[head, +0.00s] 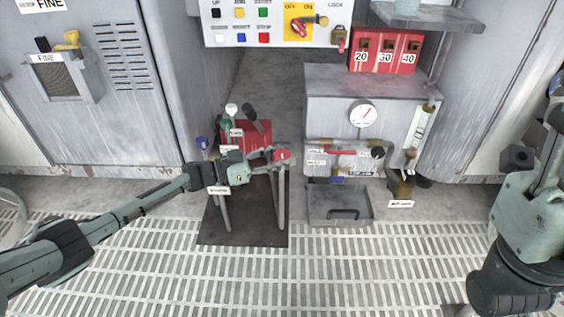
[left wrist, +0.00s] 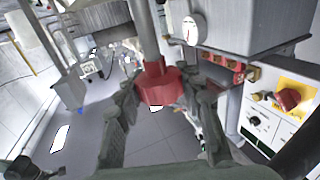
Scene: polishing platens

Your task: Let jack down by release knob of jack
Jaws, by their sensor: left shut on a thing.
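My left gripper (head: 268,157) reaches in from the left and is shut on a red knob (head: 282,156). In the left wrist view the red knob (left wrist: 158,84) sits between the two fingers, with a grey rod rising from it. The jack's red body (head: 250,134) appears just behind the gripper, partly hidden by it. A dark-handled lever (head: 252,113) leans above the body. Grey legs stand below on a dark mat (head: 245,239). I cannot read the small label by the gripper. My right gripper is out of view; only part of the right arm shows.
A grey cabinet (head: 325,103) with a round gauge (head: 363,115) stands right of the jack. A grey tray (head: 345,213) sits below its valves. A button panel (head: 222,27) hangs above. The slatted floor (head: 390,270) in front is clear.

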